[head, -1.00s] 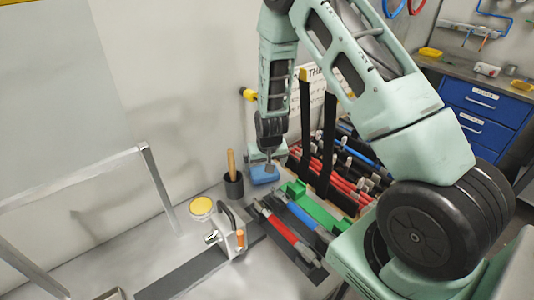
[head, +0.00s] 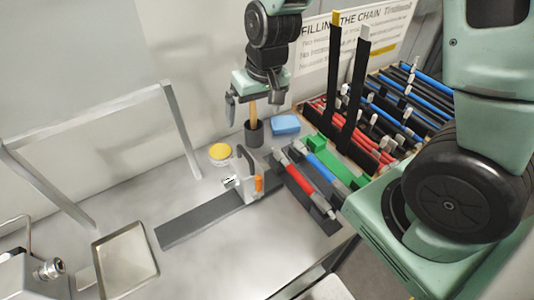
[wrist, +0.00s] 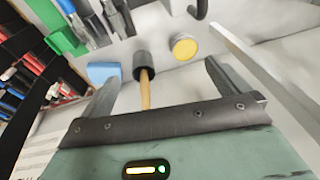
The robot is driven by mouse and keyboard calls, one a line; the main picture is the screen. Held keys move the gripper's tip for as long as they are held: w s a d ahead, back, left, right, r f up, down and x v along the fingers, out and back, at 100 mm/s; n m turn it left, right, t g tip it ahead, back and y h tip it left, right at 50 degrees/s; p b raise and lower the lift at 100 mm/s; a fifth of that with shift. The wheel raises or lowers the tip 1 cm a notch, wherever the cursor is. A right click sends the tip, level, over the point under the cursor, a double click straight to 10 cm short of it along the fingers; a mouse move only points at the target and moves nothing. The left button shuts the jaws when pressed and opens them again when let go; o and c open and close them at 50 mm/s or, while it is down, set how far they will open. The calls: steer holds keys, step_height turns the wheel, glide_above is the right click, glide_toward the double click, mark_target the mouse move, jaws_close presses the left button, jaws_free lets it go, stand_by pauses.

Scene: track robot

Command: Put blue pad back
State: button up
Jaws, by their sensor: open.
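The blue pad (head: 286,124) lies on the bench close to the wall, to the right of a dark cup (head: 253,133) with a wooden handle (head: 253,108) standing in it. My gripper (head: 254,112) is open and empty above the cup, with the wooden handle between its fingers in the picture. In the wrist view the blue pad (wrist: 103,73) shows beyond the left finger of my gripper (wrist: 160,85), apart from it. The handle (wrist: 146,95) points toward the wrist camera between the fingers; I cannot tell whether anything touches it.
A yellow round lid (head: 220,152) and a grey clamp-like device (head: 246,175) stand left of and before the cup. A green piece (head: 335,160), red and blue rods (head: 310,178) and a rod rack (head: 380,120) are to the right. A metal tray (head: 125,262) lies front left.

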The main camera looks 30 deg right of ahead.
steer(key=s+a+r+n, duration=0.2)
steer(key=s+a, duration=0.1)
steer(key=s, duration=0.4)
steer(key=s+a+r+n+g, duration=0.1)
steer(key=s+a+r+n, duration=0.2)
steer(key=s, duration=0.4)
steer(key=s+a+r+n+g, duration=0.1)
steer(key=s+a+r+n, duration=0.1)
steer(key=s, duration=0.5)
steer(key=shift+a+r+n+h, duration=0.3)
steer(key=shift+a+n, duration=0.2)
steer(key=shift+a, duration=0.5)
steer(key=shift+w+f+b, duration=0.1)
steer(key=shift+f+b, duration=0.8)
